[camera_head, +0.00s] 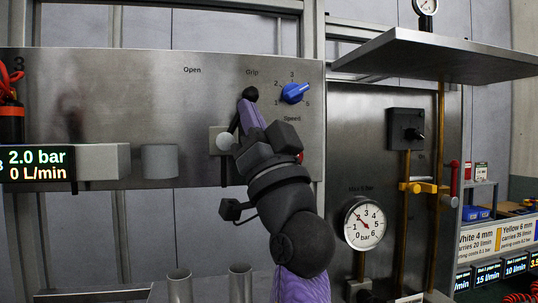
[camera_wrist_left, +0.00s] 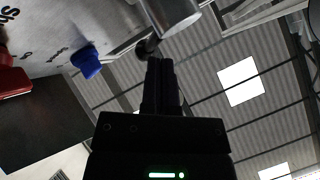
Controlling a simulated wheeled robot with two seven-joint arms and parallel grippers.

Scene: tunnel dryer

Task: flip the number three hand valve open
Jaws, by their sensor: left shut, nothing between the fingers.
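A panel (camera_head: 120,115) marked 3 at its far left carries the words Open and Grip. A lever with a black ball (camera_head: 250,94) stands just under Grip, its shaft slanting down to a pale round hub (camera_head: 225,141). I take it for the number three hand valve. My left gripper (camera_head: 248,107) is shut and empty, its tips close to the ball in the head view. In the left wrist view the black ball (camera_wrist_left: 148,47) lies just beyond the shut fingers (camera_wrist_left: 160,62). I cannot tell whether they touch. The gripper hides part of the lever. My right gripper is not in view.
A blue speed knob (camera_head: 294,93) sits right of the ball. A grey cylinder (camera_head: 159,161) juts from the panel, left of the hub. A pressure gauge (camera_head: 364,223), a black valve block (camera_head: 405,128) and a metal shelf (camera_head: 440,55) are on the right.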

